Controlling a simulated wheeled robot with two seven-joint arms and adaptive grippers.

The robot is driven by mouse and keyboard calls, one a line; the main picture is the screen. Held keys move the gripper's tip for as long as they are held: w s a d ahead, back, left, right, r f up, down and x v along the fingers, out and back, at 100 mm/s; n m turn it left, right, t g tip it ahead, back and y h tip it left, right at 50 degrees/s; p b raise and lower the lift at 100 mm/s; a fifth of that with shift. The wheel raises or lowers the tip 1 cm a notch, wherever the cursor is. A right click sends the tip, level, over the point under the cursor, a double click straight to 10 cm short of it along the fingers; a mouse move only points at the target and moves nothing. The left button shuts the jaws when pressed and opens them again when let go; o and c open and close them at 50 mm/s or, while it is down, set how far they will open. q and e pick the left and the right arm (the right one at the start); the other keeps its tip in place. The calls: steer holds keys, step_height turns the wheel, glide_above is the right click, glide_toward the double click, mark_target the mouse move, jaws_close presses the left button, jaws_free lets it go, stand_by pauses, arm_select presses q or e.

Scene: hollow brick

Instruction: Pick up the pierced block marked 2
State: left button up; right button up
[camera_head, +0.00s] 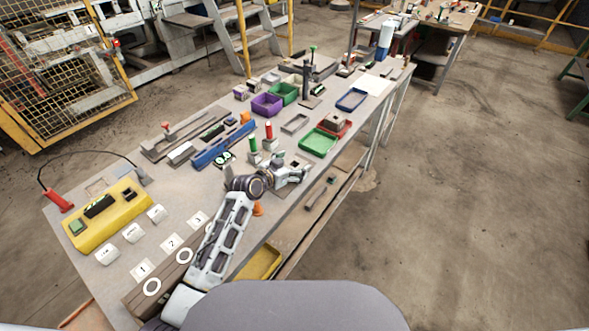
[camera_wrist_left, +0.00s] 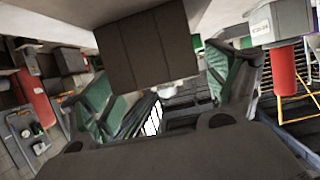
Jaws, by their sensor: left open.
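Three small white blocks stand in a row at the near left of the bench in the head view. The middle white block (camera_head: 132,232) lies beside a flat card marked 2 (camera_head: 171,243); I cannot make out a hole or mark on the block itself. My left gripper (camera_head: 303,172) is well to the right of this row, over the bench's near edge. It is open, and its green-faced fingers show in the wrist view (camera_wrist_left: 168,100). A dark brown grooved block (camera_wrist_left: 147,50) appears near the fingers there; I cannot tell whether it touches them. My right gripper is not in view.
A yellow box (camera_head: 108,217) stands left of the row. Red (camera_head: 269,131) and green (camera_head: 253,144) posts stand behind my left gripper. A green tray (camera_head: 319,143) and blue tray (camera_head: 352,100) lie farther right. White rings (camera_head: 184,256) lie near the bench's front edge.

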arm_select(q)
steer(key=shift+w+d+f, duration=0.2)
steer(key=shift+w+d, duration=0.1)
steer(key=shift+w, duration=0.05)
stand_by(0.3)
steer(key=c, duration=1.3)
steer(key=shift+c, duration=0.2)
steer(key=shift+r, duration=0.1)
step_height(320, 180, up, 10)
